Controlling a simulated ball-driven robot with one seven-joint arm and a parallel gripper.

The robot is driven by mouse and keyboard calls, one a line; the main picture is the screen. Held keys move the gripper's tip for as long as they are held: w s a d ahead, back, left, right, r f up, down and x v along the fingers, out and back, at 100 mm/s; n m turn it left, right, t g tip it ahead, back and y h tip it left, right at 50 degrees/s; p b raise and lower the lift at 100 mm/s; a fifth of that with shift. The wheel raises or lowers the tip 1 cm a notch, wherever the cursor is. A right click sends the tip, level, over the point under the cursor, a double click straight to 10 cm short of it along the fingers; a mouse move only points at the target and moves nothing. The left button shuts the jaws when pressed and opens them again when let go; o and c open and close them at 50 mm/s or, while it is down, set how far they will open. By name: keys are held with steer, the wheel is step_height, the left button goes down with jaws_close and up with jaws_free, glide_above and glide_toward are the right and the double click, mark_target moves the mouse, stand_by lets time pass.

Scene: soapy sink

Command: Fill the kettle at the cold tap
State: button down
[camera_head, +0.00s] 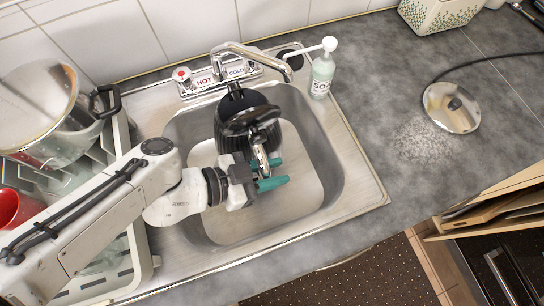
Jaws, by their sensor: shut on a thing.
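The black kettle (230,108) is in the sink basin, under the tap. It looks tilted, and its lower parts are partly hidden. My gripper (268,174), with teal fingertips, is shut on the kettle's handle (259,150) on the near side. A HOT label and a COLD label (238,71) are on the tap's base. A red-marked hot knob (181,75) is at the left. I cannot tell whether water runs.
The steel sink (345,160) surrounds the kettle. A soap bottle (322,75) stands at its back right corner. A rack with dishes and a pot (45,110) is at the left. A corded round metal base (452,107) lies on the right counter. An open drawer is at lower right.

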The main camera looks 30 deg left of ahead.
step_height(320, 180, down, 9)
steer(key=b, duration=0.5)
stand_by(0.4)
steer(key=shift+r, duration=0.1)
steer(key=c, duration=0.8)
jaws_free()
steer(key=shift+o, duration=0.2)
